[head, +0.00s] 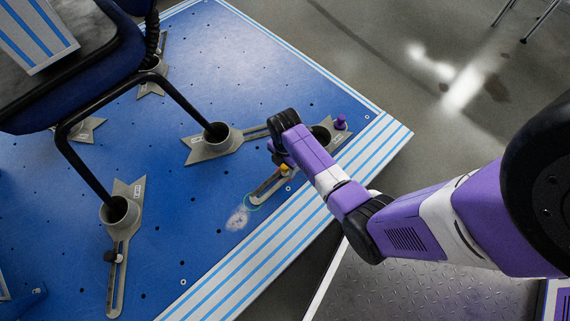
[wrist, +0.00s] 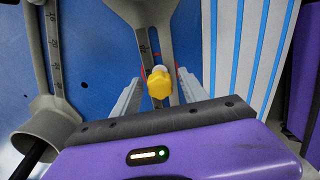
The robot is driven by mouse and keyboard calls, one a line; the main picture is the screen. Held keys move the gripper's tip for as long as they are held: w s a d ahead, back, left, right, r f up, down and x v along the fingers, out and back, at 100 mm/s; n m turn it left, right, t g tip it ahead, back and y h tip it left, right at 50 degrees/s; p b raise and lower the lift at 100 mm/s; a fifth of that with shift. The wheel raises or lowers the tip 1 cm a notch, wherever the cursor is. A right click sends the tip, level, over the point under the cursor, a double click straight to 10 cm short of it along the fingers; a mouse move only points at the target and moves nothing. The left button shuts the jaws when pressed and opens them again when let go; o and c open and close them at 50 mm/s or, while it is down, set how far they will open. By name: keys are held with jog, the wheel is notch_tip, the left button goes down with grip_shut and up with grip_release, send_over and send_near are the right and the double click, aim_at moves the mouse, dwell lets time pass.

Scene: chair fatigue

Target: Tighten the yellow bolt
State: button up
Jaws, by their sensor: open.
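The yellow bolt (wrist: 159,83) is a lobed knob at the slot of a grey clamp bracket (wrist: 155,25). In the wrist view my gripper (wrist: 159,76) is open, with one finger on each side of the bolt. Gaps show between the bolt and both fingers; I cannot tell how far their tips reach past it. In the head view the bolt (head: 284,169) is a small yellow spot beside the end of my arm, on the slotted arm of the bracket (head: 268,187). My fingers are mostly hidden there.
A chair with a blue seat (head: 85,90) and black legs stands in grey foot clamps on the blue plate (head: 185,240). A second clamp (head: 213,143) is close to the left. A purple knob (head: 341,122) stands behind. The striped plate edge (head: 290,238) lies in front.

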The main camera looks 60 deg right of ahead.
jog(key=shift+n+p, duration=0.3)
jog(key=shift+n, duration=0.9)
jog(key=shift+r+n+p, duration=0.15)
jog(key=shift+n+p, duration=0.5)
jog(key=shift+n, duration=1.45)
grip_shut()
jog(key=shift+m+p, duration=0.7)
jog(key=shift+m, duration=1.4)
